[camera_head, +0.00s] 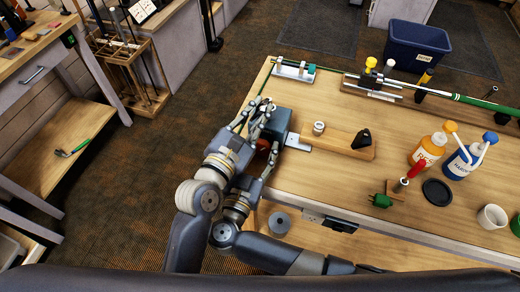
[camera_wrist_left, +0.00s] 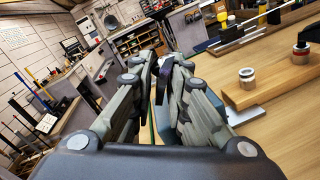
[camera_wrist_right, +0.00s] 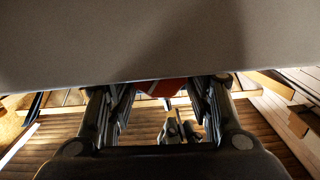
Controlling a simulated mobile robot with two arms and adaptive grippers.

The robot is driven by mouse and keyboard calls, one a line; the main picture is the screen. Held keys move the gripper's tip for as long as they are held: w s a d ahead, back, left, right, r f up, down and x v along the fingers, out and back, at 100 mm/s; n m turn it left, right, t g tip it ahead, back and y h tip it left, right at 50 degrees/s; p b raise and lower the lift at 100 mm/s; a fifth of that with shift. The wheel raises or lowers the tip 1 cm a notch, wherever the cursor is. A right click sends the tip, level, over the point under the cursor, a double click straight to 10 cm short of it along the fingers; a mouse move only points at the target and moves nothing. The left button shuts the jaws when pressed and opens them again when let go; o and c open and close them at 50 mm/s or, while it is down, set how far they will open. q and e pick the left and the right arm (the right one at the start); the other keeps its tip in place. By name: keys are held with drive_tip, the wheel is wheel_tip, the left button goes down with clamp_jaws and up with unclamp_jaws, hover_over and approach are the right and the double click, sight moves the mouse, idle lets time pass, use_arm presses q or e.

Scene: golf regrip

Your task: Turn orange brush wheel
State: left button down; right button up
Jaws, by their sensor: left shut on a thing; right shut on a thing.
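The orange brush wheel (camera_head: 262,144) shows only as a small patch between my arms, beside a blue-grey housing (camera_head: 281,123) at the bench's left edge. In the right wrist view an orange-red strip of the wheel (camera_wrist_right: 160,88) lies between the fingers; a large grey surface hides the rest. My right gripper (camera_head: 268,158) is low at the wheel, closed on it. My left gripper (camera_head: 262,108) is above it, its fingers closed at the housing's upper left; the contact is partly hidden. The left wrist view shows those fingers (camera_wrist_left: 162,68) close together.
A wooden block (camera_head: 335,143) with a cup and a black piece lies right of the housing. Orange (camera_head: 427,150) and blue (camera_head: 462,160) bottles stand farther right. A green-gripped club (camera_head: 480,102) lies along the back.

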drive_tip(key=shift+d+m, duration=0.2)
drive_tip(key=shift+m, duration=2)
drive_tip(key=o, duration=1)
drive_tip(key=shift+s, duration=0.1)
drive_tip(key=shift+s+a+f, duration=0.1)
drive_tip(key=shift+s, duration=0.15)
drive_tip(key=v, duration=0.6)
drive_tip(key=shift+s, duration=0.4)
drive_tip(key=shift+o, duration=0.3)
